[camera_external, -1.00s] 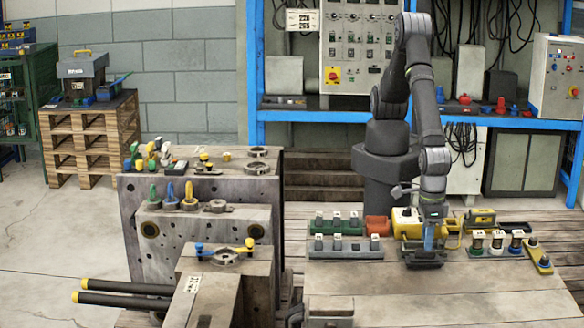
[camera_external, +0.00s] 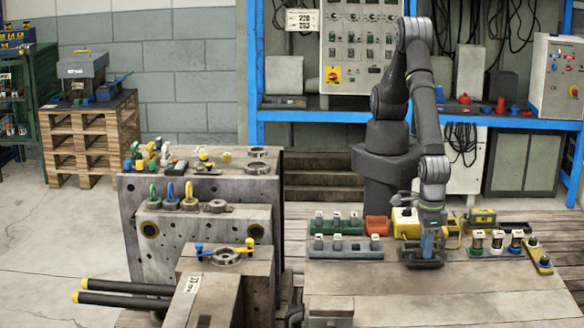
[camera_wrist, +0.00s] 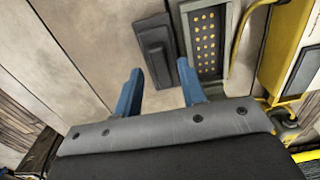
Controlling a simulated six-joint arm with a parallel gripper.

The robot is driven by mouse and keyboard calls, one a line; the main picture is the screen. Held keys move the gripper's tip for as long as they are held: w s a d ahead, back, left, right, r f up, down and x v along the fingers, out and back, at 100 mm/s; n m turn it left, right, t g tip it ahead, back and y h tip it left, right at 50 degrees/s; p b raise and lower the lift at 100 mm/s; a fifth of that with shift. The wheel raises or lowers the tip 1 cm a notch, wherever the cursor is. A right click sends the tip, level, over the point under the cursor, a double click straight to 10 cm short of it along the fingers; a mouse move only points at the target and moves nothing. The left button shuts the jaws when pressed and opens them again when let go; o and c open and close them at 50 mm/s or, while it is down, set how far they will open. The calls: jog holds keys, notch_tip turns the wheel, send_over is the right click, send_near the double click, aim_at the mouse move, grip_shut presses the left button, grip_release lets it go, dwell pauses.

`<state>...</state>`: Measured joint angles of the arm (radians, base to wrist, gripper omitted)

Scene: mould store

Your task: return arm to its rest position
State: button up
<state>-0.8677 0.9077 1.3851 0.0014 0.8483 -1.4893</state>
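My gripper (camera_external: 427,250) is low over the back part of the wooden table (camera_external: 450,300), at the end of my bent arm. In the wrist view the two blue fingers of my gripper (camera_wrist: 159,68) stand apart, with nothing held between them. A dark block (camera_wrist: 155,48) lies just beyond the fingertips, apart from them as far as I can tell. In the external view my gripper covers part of a dark tray there, so the gap between fingers and tray cannot be judged.
A yellow device (camera_external: 405,218) stands close behind my gripper. A grey rack (camera_external: 346,254) is to its left; several labelled spools (camera_external: 497,242) and a yellow bar (camera_external: 539,257) are to its right. A metal mould block (camera_external: 200,240) stands further left.

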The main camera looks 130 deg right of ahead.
jog(key=shift+f, duration=0.35)
notch_tip(320, 180, up, 4)
jog(key=shift+f, duration=0.1)
jog(key=w+d+r, duration=0.4)
jog(key=d+r, duration=0.3)
jog(key=d, duration=0.5)
jog(key=w+d+m, duration=0.5)
jog(key=w+d, duration=0.1)
jog(key=d, duration=0.5)
jog(key=w+d+m, duration=0.4)
jog(key=w+d, duration=0.1)
jog(key=d, duration=0.7)
jog(key=d+f+m, duration=0.1)
jog(key=d+m, duration=0.9)
jog(key=d, duration=1.6)
jog(key=shift+s+d, duration=0.3)
jog(key=shift+d, duration=0.1)
jog(key=shift+f, duration=0.1)
